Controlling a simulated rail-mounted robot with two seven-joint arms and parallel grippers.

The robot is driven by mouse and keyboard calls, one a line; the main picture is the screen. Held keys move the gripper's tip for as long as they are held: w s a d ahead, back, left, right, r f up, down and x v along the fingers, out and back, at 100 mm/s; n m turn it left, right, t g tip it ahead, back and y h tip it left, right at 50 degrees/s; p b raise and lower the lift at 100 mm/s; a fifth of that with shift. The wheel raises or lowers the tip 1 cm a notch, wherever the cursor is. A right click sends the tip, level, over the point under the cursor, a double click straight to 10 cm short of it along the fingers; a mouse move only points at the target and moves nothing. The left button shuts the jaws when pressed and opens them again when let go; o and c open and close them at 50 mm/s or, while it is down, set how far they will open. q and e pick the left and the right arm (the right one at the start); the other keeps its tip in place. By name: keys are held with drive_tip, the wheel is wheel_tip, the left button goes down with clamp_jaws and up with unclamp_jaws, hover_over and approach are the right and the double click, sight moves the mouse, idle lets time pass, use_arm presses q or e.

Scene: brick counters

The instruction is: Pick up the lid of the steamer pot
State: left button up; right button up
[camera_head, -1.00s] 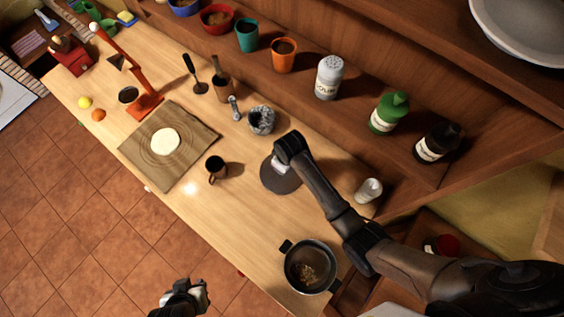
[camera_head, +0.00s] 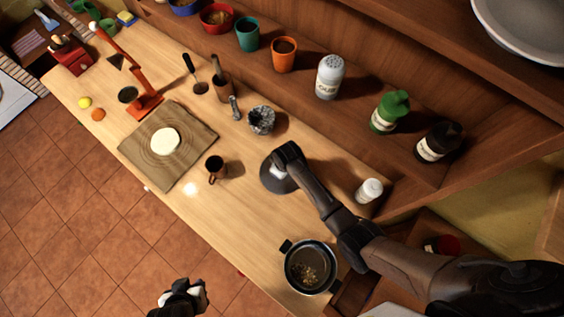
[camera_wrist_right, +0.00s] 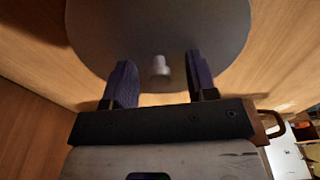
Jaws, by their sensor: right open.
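The lid (camera_head: 268,180) is a dark grey disc on the wooden counter, partly covered by my right arm in the head view. The steamer pot (camera_head: 311,267) stands uncovered at the counter's front edge, with bits of food inside. My left gripper (camera_head: 182,298) hangs over the floor at the bottom of the head view; its fingers are not clear.
A dark mug (camera_head: 215,168) stands left of the lid, and a stone mortar (camera_head: 261,120) behind it. A small white bottle (camera_head: 369,190) is to the right. A board (camera_head: 190,135) with dough lies further left. Shelf bottles line the back.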

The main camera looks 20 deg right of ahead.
drive_tip(key=shift+c, duration=0.4)
clamp_jaws()
drive_tip(key=shift+r, duration=0.1)
